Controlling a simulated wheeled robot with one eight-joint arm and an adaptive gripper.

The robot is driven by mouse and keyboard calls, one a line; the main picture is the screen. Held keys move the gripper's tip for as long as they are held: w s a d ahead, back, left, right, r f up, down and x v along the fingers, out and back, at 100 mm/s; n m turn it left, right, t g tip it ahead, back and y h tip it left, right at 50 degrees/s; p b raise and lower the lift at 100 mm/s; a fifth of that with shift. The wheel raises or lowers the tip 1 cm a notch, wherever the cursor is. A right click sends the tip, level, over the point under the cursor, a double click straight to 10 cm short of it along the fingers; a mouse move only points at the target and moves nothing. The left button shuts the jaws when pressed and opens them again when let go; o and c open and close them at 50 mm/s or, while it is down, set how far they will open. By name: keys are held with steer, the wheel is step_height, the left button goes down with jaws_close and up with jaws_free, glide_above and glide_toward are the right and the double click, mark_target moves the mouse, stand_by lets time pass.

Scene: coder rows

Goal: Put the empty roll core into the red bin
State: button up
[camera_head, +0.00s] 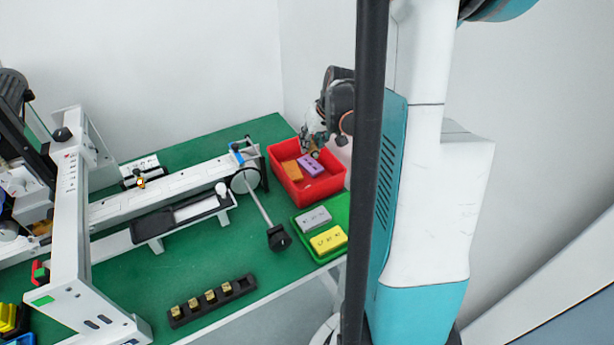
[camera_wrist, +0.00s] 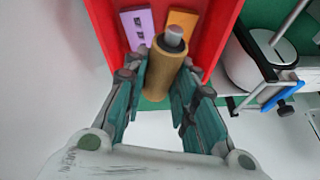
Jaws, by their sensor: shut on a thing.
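The roll core is a tan cylinder (camera_wrist: 167,72) in the wrist view, with a dark ring and a grey tip at its far end. My gripper (camera_wrist: 160,85) is shut on it, with the teal fingers on both sides. The red bin (camera_wrist: 217,42) lies beyond the core in that view. In the head view, my gripper (camera_head: 313,142) is at the back edge of the red bin (camera_head: 325,191), over its opening. An orange block (camera_head: 292,171) and a purple block (camera_head: 311,165) lie in the bin. The core is mostly hidden in the head view.
A green tray (camera_head: 303,241) with a grey block (camera_head: 314,218) and a yellow block (camera_head: 328,240) stands in front of the bin. A white machine with a roller and rod (camera_head: 260,205) is to its left. A black holder (camera_head: 213,302) sits near the front edge.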

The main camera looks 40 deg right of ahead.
steer(key=o, duration=1.1)
steer(key=shift+o, duration=0.2)
steer(key=shift+r, duration=0.15)
steer(key=v, duration=1.1)
steer(key=shift+s+r, duration=0.2)
steer(key=shift+r, duration=0.15)
